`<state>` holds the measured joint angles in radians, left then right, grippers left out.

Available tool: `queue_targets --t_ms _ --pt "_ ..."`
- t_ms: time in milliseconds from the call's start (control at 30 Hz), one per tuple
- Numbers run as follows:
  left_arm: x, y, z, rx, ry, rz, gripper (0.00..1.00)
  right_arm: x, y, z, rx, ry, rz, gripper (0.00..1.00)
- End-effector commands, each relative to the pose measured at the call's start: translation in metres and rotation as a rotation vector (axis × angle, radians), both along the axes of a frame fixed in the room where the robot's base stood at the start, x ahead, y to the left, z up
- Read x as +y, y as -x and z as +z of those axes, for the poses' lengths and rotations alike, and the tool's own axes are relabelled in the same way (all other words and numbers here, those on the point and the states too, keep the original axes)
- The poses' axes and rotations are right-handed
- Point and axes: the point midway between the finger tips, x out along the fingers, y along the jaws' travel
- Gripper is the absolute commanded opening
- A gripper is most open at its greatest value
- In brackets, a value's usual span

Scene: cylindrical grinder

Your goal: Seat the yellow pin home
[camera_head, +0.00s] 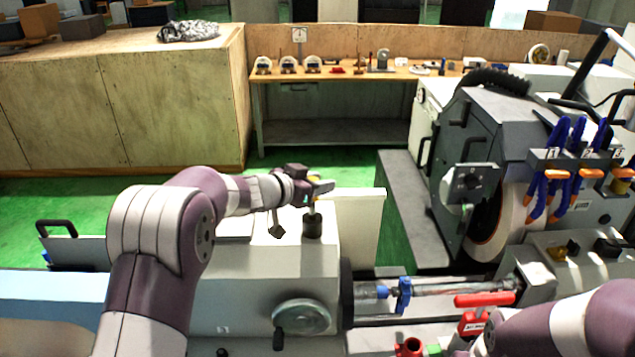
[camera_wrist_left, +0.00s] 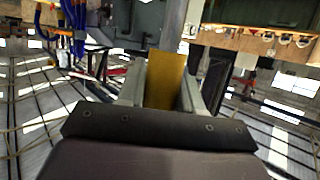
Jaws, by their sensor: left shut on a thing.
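The yellow pin (camera_wrist_left: 165,80) is between the two fingers of my left gripper (camera_wrist_left: 162,92) in the left wrist view, and the gripper is shut on it. A grey shaft (camera_wrist_left: 173,25) shows beyond the yellow part. In the head view my left gripper (camera_head: 318,187) is over the grey machine housing, just above a short dark cylinder (camera_head: 312,226). I cannot tell how deep the pin sits in the cylinder. My right arm (camera_head: 575,325) comes in at the lower right; its gripper is not visible.
A handwheel (camera_head: 302,316) is on the housing front. A pale upright panel (camera_head: 358,225) stands right of the gripper. The grinding wheel (camera_head: 492,225) and blue hoses (camera_head: 563,150) are farther right. A workbench (camera_head: 350,73) with small parts is behind, beyond open green floor.

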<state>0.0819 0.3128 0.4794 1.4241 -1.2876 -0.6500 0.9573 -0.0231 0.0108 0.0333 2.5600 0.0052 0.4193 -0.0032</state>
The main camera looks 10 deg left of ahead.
Motion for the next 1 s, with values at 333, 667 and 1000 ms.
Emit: queue_targets --t_ms 333,667,1000 --pt "0.000 0.000 -0.009 -0.001 0.001 0.000 0.00 0.000 0.000 -0.007 0.000 0.000 0.000 0.00" --pt "0.000 0.000 -0.018 -0.001 0.001 0.000 0.00 0.000 0.000 -0.012 0.000 0.000 0.000 0.00" --pt "0.000 0.000 -0.026 -0.001 0.001 0.000 0.00 0.000 0.000 -0.017 0.000 0.000 0.000 0.00"
